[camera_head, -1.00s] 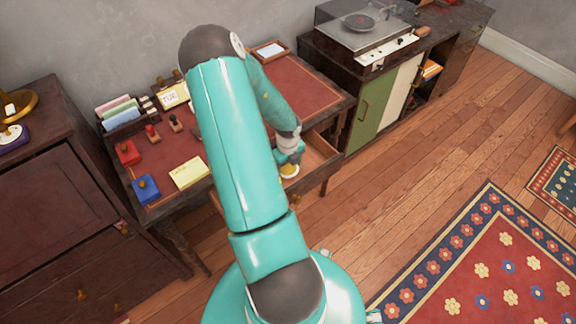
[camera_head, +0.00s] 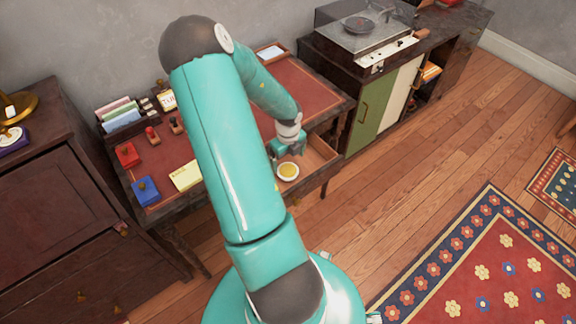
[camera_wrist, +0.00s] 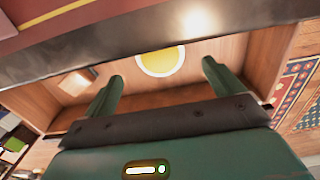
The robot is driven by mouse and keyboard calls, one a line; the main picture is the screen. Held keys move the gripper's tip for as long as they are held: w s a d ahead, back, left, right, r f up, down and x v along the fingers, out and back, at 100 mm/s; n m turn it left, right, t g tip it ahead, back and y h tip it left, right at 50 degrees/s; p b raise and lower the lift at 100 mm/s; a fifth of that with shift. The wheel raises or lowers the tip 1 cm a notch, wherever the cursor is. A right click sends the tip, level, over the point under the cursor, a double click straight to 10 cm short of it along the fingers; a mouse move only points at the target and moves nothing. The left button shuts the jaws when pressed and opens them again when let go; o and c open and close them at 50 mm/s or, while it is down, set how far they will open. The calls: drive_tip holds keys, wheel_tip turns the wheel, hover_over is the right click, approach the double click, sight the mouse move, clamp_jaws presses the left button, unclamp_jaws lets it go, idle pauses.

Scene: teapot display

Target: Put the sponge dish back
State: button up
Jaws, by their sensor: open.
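The sponge dish (camera_head: 288,179) is a small round white dish with a yellow sponge surface inside. It sits in the open desk drawer (camera_head: 320,150). In the wrist view the dish (camera_wrist: 160,75) shows beyond and between my two fingers, its far side cut off by the dark desk edge. My gripper (camera_head: 284,151) is just behind and above the dish in the head view. In the wrist view my gripper (camera_wrist: 162,72) is open, with nothing between its fingers and the dish apart from them.
The red-topped desk (camera_head: 305,90) holds a blue box (camera_head: 145,190), a red box (camera_head: 127,154), yellow notes (camera_head: 186,176) and stamps. A pale object (camera_wrist: 76,83) lies left in the drawer. A record-player cabinet (camera_head: 375,100) stands right. Floor there is clear.

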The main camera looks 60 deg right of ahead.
sight(288, 170)
wheel_tip(288, 170, up, 6)
drive_tip(key=shift+r, duration=0.1)
drive_tip(key=w+a+r+n+t+y, duration=0.1)
drive_tip(key=w+a+r+n, duration=0.45)
drive_tip(key=a, duration=0.25)
drive_tip(key=w+a+r+n+t, duration=0.1)
drive_tip(key=w+a+r+n, duration=0.4)
drive_tip(key=a+r+n, duration=0.15)
drive_tip(key=w+a+r+n+t+y, duration=0.1)
drive_tip(key=w+a+r+n, duration=0.4)
drive_tip(key=a+n, duration=0.25)
drive_tip(key=s+a+r+n+t+h, duration=0.1)
drive_tip(key=s+a+r+n, duration=0.3)
drive_tip(key=a+n, duration=0.6)
drive_tip(key=s+a+r+n+t+h, duration=0.1)
drive_tip(key=s+a+r+n, duration=0.3)
drive_tip(key=a+r+n, duration=0.5)
drive_tip(key=a+n, duration=0.1)
drive_tip(key=n, duration=0.2)
drive_tip(key=shift+s+a+r+t, duration=0.25)
drive_tip(key=shift+a+t, duration=0.05)
